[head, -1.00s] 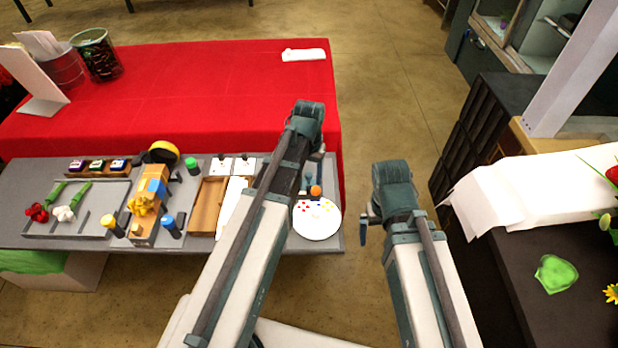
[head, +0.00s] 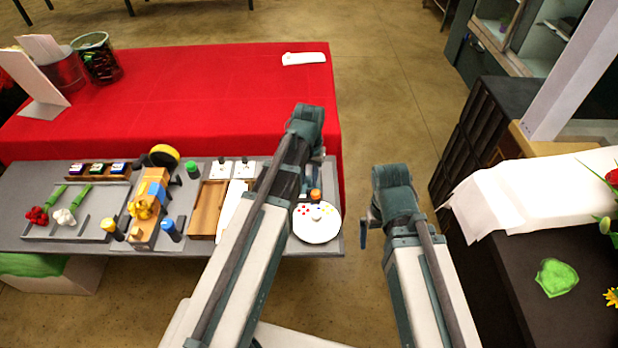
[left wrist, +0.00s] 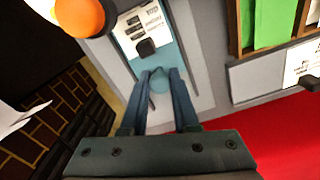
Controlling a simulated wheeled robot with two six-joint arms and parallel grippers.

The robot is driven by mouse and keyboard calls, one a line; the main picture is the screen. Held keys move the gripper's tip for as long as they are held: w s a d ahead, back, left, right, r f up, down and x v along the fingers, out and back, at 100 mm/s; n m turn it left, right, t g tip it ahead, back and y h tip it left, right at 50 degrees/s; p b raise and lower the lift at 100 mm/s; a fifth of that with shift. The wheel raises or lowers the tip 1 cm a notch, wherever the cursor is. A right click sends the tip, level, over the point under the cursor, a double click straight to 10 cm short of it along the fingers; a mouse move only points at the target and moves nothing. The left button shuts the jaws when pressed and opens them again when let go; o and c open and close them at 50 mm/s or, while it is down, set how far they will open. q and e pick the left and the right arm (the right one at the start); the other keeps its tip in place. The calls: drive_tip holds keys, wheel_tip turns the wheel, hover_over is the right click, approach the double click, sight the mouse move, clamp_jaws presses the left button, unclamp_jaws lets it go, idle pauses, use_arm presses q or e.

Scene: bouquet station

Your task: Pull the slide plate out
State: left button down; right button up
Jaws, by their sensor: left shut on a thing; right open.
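In the left wrist view a blue-teal slide plate (left wrist: 153,63) lies in a light grey frame, with a printed white card and a small black knob at its far part. My left gripper (left wrist: 159,76) is shut on a small round teal knob at the plate's near end. In the head view my left gripper (head: 318,156) reaches down at the table's right end; my arm hides much of the plate there. My right gripper (head: 366,226) is open and empty, right of the table over the floor.
An orange knob (head: 315,195) and a round white dish with coloured dots (head: 317,232) are close by. A red-covered table (head: 190,100) stands behind. A dark counter (head: 540,310) is right.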

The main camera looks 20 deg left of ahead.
idle(0.8)
use_arm(q)
drive_tip(key=w, duration=0.2)
drive_tip(key=w+a, duration=0.1)
drive_tip(key=w, duration=0.2)
drive_tip(key=w+a, duration=0.1)
drive_tip(key=w, duration=0.1)
drive_tip(key=shift+w, duration=0.25)
drive_tip(key=shift+s, duration=0.1)
drive_tip(key=c, duration=0.7)
unclamp_jaws()
drive_tip(key=shift+r, duration=0.1)
wheel_tip(320, 180, up, 14)
drive_tip(key=p, duration=1.3)
drive_tip(key=shift+f+p, duration=0.2)
drive_tip(key=shift+p, duration=0.2)
